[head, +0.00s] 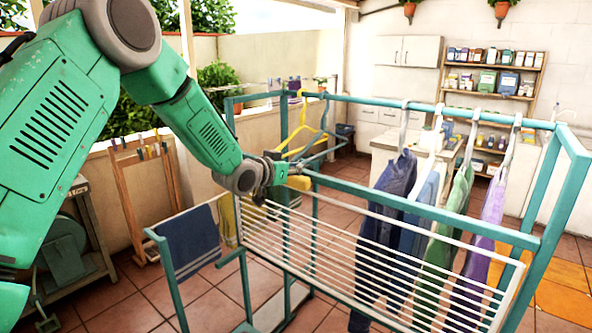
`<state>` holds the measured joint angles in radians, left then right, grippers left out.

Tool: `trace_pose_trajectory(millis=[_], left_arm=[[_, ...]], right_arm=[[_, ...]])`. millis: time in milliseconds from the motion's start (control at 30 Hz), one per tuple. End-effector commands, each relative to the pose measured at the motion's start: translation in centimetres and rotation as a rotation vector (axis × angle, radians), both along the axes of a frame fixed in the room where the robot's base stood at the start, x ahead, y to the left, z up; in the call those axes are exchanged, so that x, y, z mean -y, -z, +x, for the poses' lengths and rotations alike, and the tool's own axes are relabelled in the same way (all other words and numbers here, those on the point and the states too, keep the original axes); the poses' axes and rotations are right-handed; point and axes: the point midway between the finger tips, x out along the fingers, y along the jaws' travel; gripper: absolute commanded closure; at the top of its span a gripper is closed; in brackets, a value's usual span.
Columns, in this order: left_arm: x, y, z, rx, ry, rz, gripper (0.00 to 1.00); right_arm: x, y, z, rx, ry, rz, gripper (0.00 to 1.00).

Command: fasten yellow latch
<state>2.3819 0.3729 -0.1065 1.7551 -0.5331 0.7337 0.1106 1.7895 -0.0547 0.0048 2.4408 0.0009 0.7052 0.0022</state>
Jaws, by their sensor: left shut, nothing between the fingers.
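A small yellow block, which looks like the yellow latch (299,183), sits near the left top corner of the white slatted panel (370,260) on the teal drying frame (420,213). My left gripper (279,172) is shut and empty. It is right beside the yellow block, at its left; I cannot tell whether they touch. The gripper and wrist hide part of the frame corner. The latch is too small to tell its exact position. My right gripper is not in view.
Shirts on hangers (396,185) hang behind the panel from the frame's rail. A yellow hanger (306,128) hangs just above the gripper. A blue towel (190,243) lies over a lower rail at left. A wooden stand (127,195) stands by the wall.

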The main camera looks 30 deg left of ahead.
Motion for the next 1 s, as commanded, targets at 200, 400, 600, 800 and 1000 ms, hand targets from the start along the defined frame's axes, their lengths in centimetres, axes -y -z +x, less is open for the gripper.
trace_pose_trajectory(millis=[200,400,600,800,1000], left_arm=[[0.1,1.0,0.0,0.000,0.001,0.001,1.00],[-0.1,1.1,0.0,0.001,0.001,0.000,1.00],[-0.1,1.2,0.0,0.002,0.001,0.007,1.00],[0.1,1.4,0.0,0.005,0.001,0.053,1.00],[0.4,1.4,0.0,0.006,0.001,0.083,1.00]], right_arm=[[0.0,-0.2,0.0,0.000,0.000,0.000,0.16],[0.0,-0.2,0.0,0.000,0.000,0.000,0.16],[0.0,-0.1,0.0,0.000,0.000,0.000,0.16],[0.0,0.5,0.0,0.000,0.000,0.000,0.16],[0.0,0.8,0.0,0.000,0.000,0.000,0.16]])
